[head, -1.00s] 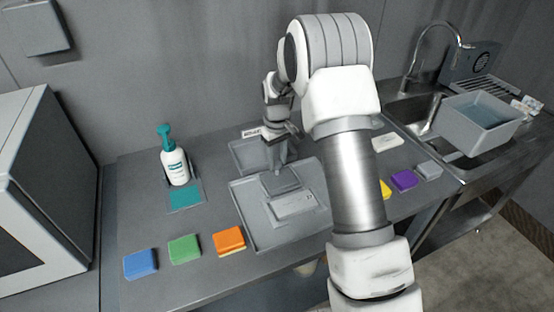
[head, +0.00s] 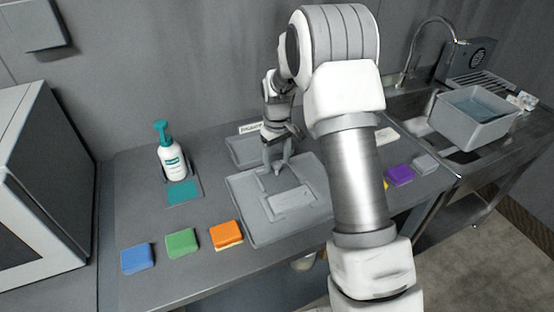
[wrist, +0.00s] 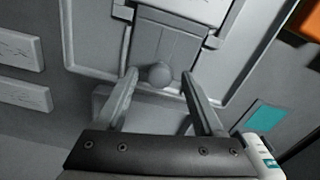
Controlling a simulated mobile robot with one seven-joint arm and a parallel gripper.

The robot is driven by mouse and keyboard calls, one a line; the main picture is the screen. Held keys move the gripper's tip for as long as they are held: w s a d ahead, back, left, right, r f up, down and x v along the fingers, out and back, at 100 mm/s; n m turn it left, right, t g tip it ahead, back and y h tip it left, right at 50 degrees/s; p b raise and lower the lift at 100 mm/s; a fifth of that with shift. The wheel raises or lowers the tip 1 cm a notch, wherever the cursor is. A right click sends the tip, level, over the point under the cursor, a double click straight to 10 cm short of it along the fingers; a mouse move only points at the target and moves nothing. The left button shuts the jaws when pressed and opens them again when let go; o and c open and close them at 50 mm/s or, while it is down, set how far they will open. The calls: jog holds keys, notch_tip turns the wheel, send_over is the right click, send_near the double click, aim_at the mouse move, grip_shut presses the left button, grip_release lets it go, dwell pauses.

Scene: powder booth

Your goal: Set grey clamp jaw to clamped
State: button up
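The grey clamp jaw (wrist: 165,42) is a flat plate between two side guides, with a round knob (wrist: 160,74) at its near end. It sits in a shallow grey tray (head: 250,236) on the bench. My gripper (head: 277,172) points down at the tray's back part. In the wrist view my gripper (wrist: 160,86) is open, with one finger on each side of the knob and a gap on both sides. In the head view my fingers partly hide the jaw.
Blue (head: 138,258), green (head: 182,243) and orange (head: 226,235) sponges line the front edge. A pump bottle (head: 172,160) stands at left behind a teal pad (head: 184,192). A second tray (head: 240,152) lies behind. A sink with a grey tub (head: 474,120) is at right.

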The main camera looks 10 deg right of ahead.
notch_tip(320, 180, up, 17)
jog(key=shift+r, duration=0.2)
dwell(0.5)
jog(key=s+r+m+t, duration=0.25)
jog(key=s+r, duration=0.65)
jog(key=s, duration=0.5)
jog(key=s+f+m+t, duration=0.2)
jog(key=s+t, duration=0.1)
jog(key=s, duration=1.3)
jog(key=shift+s+f, duration=0.3)
jog(key=shift+s, duration=0.1)
